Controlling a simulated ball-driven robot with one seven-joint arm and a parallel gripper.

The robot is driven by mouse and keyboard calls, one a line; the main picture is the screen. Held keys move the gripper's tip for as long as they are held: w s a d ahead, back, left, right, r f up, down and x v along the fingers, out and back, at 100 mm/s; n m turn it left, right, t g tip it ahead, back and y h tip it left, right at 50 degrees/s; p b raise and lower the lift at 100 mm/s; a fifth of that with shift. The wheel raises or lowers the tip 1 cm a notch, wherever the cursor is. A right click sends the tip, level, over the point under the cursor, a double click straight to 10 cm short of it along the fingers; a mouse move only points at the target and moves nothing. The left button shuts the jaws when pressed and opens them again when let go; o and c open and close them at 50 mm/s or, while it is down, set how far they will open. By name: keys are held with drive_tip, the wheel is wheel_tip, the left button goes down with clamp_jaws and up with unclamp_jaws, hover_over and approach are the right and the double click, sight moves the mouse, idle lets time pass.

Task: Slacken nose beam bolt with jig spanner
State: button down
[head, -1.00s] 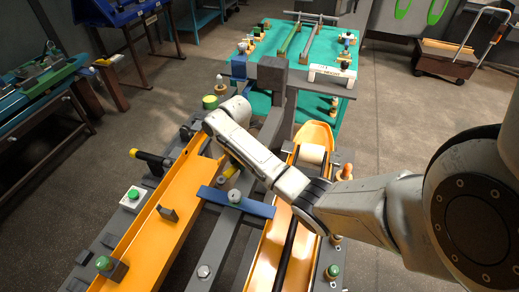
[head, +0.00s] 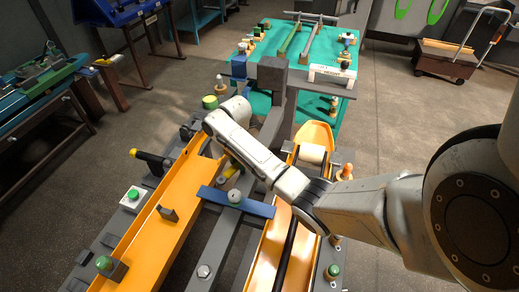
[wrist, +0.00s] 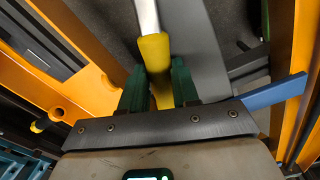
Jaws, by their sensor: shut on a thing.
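My gripper (wrist: 158,88) is shut on the yellow handle (wrist: 154,52) of a spanner in the wrist view. The handle lies between the two green fingers, and a silver shaft (wrist: 147,15) runs from it past the top edge. The spanner's head is out of that view. In the head view my arm hides most of the gripper and spanner; a bit of yellow (head: 235,161) shows beside the arm. A hex bolt (head: 204,271) sits on the grey centre beam (head: 222,243). I cannot tell which bolt is the nose beam bolt, or whether the spanner touches one.
Orange channels (head: 152,226) flank the grey beam. A blue crossbar (head: 213,199) with a round-topped knob crosses it close to my gripper. A grey upright post (head: 272,80) stands beyond my arm. A teal table (head: 313,107) is behind, and a trolley (head: 447,57) stands far right.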

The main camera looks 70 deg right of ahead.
drive_tip(key=shift+w, duration=0.2)
idle(0.5)
drive_tip(key=shift+r+p, duration=0.45)
drive_tip(key=shift+p, duration=0.55)
idle(0.9)
drive_tip(key=shift+r, duration=0.95)
idle(0.9)
drive_tip(key=shift+r, duration=3.25)
drive_tip(key=shift+s+f, duration=0.1)
